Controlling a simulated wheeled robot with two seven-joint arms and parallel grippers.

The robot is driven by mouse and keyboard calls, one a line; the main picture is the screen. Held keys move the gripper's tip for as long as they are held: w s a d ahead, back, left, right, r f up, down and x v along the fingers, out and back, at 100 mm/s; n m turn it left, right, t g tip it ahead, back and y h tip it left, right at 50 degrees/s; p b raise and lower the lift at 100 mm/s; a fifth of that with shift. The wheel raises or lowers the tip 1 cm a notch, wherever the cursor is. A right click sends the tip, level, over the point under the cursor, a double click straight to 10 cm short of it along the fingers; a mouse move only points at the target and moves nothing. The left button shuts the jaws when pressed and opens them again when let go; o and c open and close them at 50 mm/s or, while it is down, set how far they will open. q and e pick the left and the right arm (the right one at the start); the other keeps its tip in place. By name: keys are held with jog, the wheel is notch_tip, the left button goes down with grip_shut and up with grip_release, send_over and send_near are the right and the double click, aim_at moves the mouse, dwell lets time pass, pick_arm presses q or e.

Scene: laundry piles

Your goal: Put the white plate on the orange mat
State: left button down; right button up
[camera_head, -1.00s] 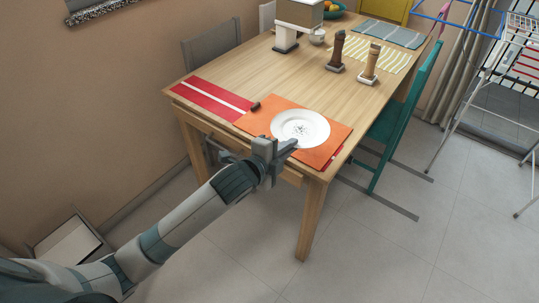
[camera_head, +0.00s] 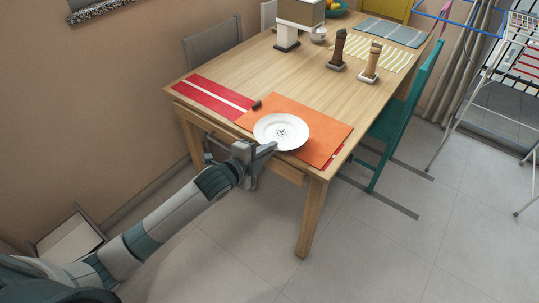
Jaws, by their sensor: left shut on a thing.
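The white plate (camera_head: 281,129) has small dark marks at its middle. In the head view it appears over the left front part of the orange mat (camera_head: 322,128), near the table's front edge. Whether it touches the mat or is held just above it, I cannot tell. My left gripper (camera_head: 268,149) is shut on the plate's near rim, coming in from the front left. The fingertips are partly hidden by the gripper body. My right gripper is not in view.
The wooden table (camera_head: 262,71) holds a red striped mat (camera_head: 213,95), a small dark object (camera_head: 256,105), two mills (camera_head: 371,64) and a white coffee machine (camera_head: 297,22). A teal chair (camera_head: 408,103) stands at the right side. The table's middle is clear.

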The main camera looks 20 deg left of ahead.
pick_arm(q)
notch_tip(320, 180, down, 2)
jog(key=shift+f, duration=0.25)
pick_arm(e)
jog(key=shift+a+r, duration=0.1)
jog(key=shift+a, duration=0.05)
pick_arm(q)
jog(key=c, duration=1.9)
grip_release()
jog(key=shift+s, duration=0.15)
jog(key=shift+b+v, duration=0.35)
jog(key=shift+v, duration=5.55)
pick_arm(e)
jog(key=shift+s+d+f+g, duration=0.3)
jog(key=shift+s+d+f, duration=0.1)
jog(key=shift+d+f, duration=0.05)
